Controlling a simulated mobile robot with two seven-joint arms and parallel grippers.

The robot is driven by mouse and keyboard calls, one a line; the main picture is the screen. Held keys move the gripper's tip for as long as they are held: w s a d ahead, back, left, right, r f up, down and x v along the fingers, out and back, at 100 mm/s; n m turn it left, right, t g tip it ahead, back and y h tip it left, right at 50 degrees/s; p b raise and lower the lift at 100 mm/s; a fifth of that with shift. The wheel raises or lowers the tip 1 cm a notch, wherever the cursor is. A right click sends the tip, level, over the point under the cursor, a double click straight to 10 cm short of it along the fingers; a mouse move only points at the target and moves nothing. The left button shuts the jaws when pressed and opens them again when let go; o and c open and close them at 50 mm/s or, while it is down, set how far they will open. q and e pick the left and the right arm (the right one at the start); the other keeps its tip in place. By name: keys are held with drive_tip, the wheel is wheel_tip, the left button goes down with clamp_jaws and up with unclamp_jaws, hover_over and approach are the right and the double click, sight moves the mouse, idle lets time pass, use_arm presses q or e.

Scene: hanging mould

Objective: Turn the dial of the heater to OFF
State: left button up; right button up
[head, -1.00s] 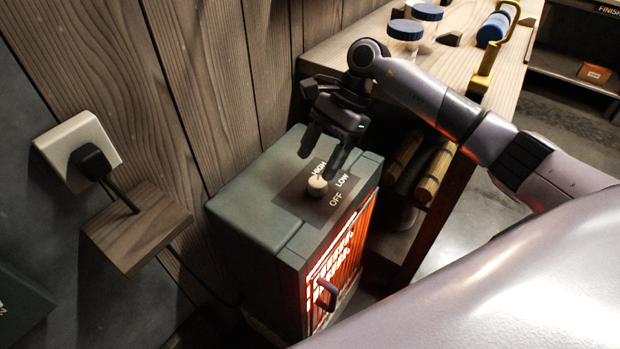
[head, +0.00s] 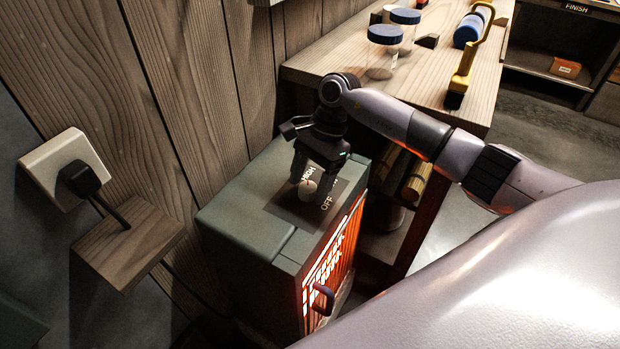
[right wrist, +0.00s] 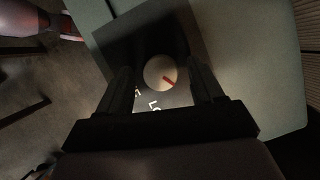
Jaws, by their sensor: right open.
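The heater (head: 240,225) is a grey-green box with a glowing orange grille on its front. On its top is a dark plate marked HIGH, LOW and OFF, with LOW now mostly hidden behind a finger. The round cream dial (head: 307,190) sits on this plate; in the right wrist view the dial (right wrist: 158,72) shows a red pointer line. My right gripper (head: 313,185) points down over the dial. Its open fingers stand on either side of the dial in the right wrist view; whether they touch it I cannot tell. My left gripper is not in view.
A wooden workbench (head: 330,68) with blue-lidded jars (head: 385,35) and a yellow-handled tool (head: 470,60) stands behind the heater. A wall socket with a black plug (head: 80,178) and a small wooden shelf (head: 130,240) are at left. Logs lie right of the heater.

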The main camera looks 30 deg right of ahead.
drive_tip(key=c, duration=1)
